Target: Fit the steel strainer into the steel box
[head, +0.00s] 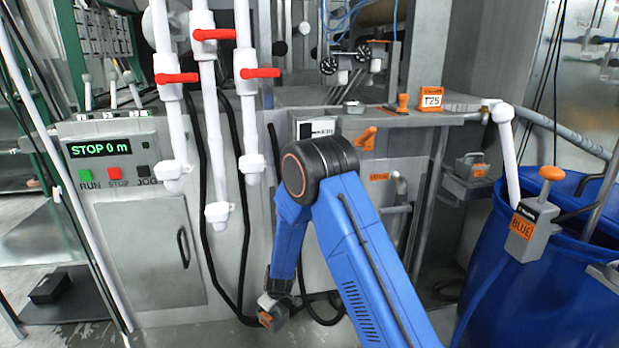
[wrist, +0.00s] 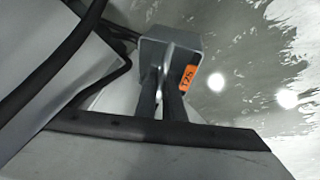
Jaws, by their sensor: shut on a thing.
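My gripper (head: 275,299) is low near the floor in the head view, below my blue arm, in front of the grey machine. It is shut on a small grey box-shaped steel piece (head: 268,316) with an orange tag, which I take for the steel strainer. In the wrist view, my dark fingers (wrist: 164,84) grip its upright handle. There the piece (wrist: 190,47) has an orange tag seeming to read T25. Its inside is hidden. I cannot tell for sure which thing is the steel box; a similar grey handled piece (head: 470,166) with an orange tag sits on a right-hand ledge.
An orange T25 sign (head: 431,98) stands on the bench (head: 380,117). White pipes with red valve handles (head: 176,78) hang at left, with black hoses (head: 247,240) below. A blue barrel (head: 550,290) stands at right. Wet floor (wrist: 250,80) lies below the held piece.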

